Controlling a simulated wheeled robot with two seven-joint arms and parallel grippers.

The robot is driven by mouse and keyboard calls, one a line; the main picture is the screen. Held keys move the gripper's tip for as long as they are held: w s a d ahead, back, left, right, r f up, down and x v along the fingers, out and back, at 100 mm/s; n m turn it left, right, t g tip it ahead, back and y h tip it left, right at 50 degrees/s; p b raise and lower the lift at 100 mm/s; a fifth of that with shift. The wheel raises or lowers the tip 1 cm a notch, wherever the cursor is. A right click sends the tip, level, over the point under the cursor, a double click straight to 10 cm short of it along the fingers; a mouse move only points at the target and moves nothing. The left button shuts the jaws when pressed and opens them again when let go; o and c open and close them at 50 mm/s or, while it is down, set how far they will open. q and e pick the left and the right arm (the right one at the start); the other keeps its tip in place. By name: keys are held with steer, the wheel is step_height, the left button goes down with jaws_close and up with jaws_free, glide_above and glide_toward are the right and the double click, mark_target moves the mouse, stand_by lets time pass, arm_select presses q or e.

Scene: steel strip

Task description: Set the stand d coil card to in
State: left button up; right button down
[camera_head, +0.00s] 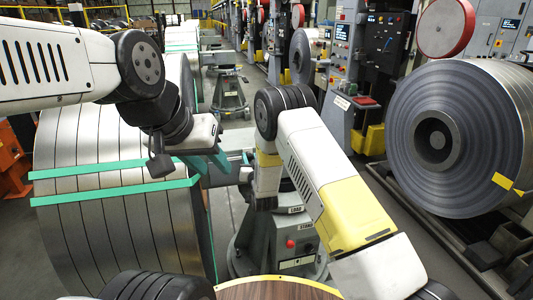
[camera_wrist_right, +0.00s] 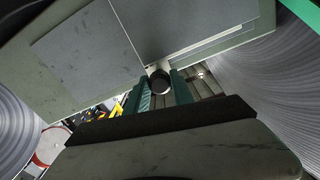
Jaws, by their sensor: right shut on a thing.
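In the right wrist view the two teal fingers of my right gripper (camera_wrist_right: 160,92) are shut on a dark round knob (camera_wrist_right: 160,81) at the lower edge of a grey plate arrangement. In the head view its fingers are hidden behind my own wrist, over the grey stand (camera_head: 268,240). I cannot make out which part is the coil card. My left gripper (camera_head: 208,163) is in front of the strapped coil at left; its teal fingers are partly hidden and their gap is unclear.
A steel coil with teal straps (camera_head: 90,235) fills the left. A large coil (camera_head: 410,150) stands at right beside rails. A round wooden top (camera_head: 275,291) is at the bottom edge. Control cabinets (camera_head: 345,70) line the aisle; floor behind the stand is partly open.

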steer(key=shift+s+a, duration=0.25)
steer(key=shift+a, duration=0.35)
steer(key=c, duration=1.1)
jaws_free()
steer(key=shift+a, duration=0.1)
steer(key=v, duration=0.7)
steer(key=shift+s+d, duration=0.2)
steer(key=shift+s, duration=0.15)
